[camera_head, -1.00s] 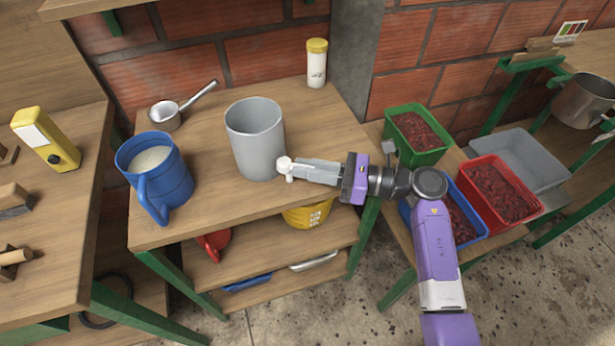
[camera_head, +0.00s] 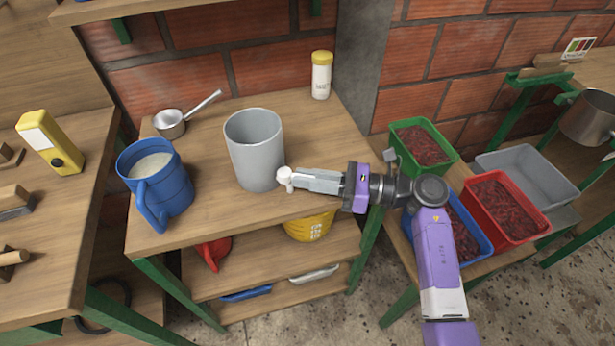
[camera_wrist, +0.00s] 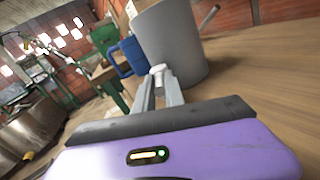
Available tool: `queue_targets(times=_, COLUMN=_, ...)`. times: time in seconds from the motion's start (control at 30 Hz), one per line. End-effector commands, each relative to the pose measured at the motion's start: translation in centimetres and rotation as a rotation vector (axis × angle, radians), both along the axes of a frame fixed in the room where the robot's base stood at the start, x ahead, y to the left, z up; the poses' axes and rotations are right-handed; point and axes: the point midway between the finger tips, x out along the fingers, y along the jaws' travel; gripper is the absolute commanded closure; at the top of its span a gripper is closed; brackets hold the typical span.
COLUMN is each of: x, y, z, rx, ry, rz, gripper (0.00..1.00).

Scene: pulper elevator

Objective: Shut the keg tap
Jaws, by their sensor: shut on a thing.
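The keg is a grey open-topped cylinder (camera_head: 254,150) standing upright on the wooden table. Its small white tap (camera_head: 285,179) sticks out low on its right side. My gripper (camera_head: 296,180) reaches in from the right and is shut on the tap. In the wrist view the two fingers close on the white tap (camera_wrist: 158,71) in front of the grey keg (camera_wrist: 172,42). The fingers hide part of the tap, and I cannot tell its exact turn position.
A blue jug (camera_head: 157,185) with pale contents stands left of the keg. A small metal pan (camera_head: 170,123) and a yellow-capped bottle (camera_head: 321,76) stand behind. Green (camera_head: 437,165), red and blue crates and a grey bin (camera_head: 530,170) lie right. A yellow bucket (camera_head: 308,227) sits below.

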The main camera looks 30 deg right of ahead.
Motion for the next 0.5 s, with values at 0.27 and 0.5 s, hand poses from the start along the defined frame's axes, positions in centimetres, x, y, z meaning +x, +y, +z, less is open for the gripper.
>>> queue_targets(times=0.27, x=0.00, y=-0.01, z=0.05, rx=0.000, ry=-0.001, rz=0.000, gripper=1.00)
queue_targets(times=0.5, x=0.00, y=-0.01, z=0.04, rx=0.000, ry=-0.001, rz=0.000, gripper=0.64)
